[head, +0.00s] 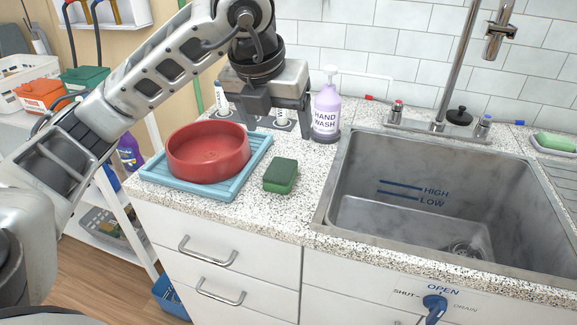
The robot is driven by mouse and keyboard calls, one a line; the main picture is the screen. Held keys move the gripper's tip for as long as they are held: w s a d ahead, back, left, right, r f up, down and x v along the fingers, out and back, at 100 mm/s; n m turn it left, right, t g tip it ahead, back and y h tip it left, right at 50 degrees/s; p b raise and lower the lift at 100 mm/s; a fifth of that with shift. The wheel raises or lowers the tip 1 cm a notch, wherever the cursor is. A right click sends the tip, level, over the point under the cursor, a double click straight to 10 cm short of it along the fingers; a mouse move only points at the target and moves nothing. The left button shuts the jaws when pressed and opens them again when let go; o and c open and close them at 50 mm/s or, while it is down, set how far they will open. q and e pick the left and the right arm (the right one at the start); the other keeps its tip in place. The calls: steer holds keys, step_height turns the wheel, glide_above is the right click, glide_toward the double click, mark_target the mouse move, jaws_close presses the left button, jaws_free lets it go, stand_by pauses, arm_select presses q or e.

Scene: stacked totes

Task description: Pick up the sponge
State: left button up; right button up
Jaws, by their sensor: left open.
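The green sponge (281,176) lies on the speckled counter, between the blue rack and the sink. It has a darker top and nothing covers it. My left gripper (281,128) is above the back of the counter, behind the sponge and apart from it. Its jaws point down, are open and hold nothing that I can see. My right gripper is not in view.
A red bowl (208,153) sits on a blue rack (170,187) left of the sponge. A hand wash bottle (327,106) stands just right of my left gripper. The steel sink (385,158) is to the right. Bare counter (313,180) surrounds the sponge.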

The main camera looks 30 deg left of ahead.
arm_select(q)
glide_above(282, 167)
steer(key=s, duration=0.2)
steer(key=shift+n+y, duration=0.3)
steer(key=f, duration=0.8)
steer(key=shift+s+d, duration=0.1)
steer(key=shift+d, duration=0.2)
steer(key=shift+p+x, duration=0.4)
steer(key=shift+x, duration=2.75)
steer(key=shift+s, duration=0.15)
steer(key=c, duration=1)
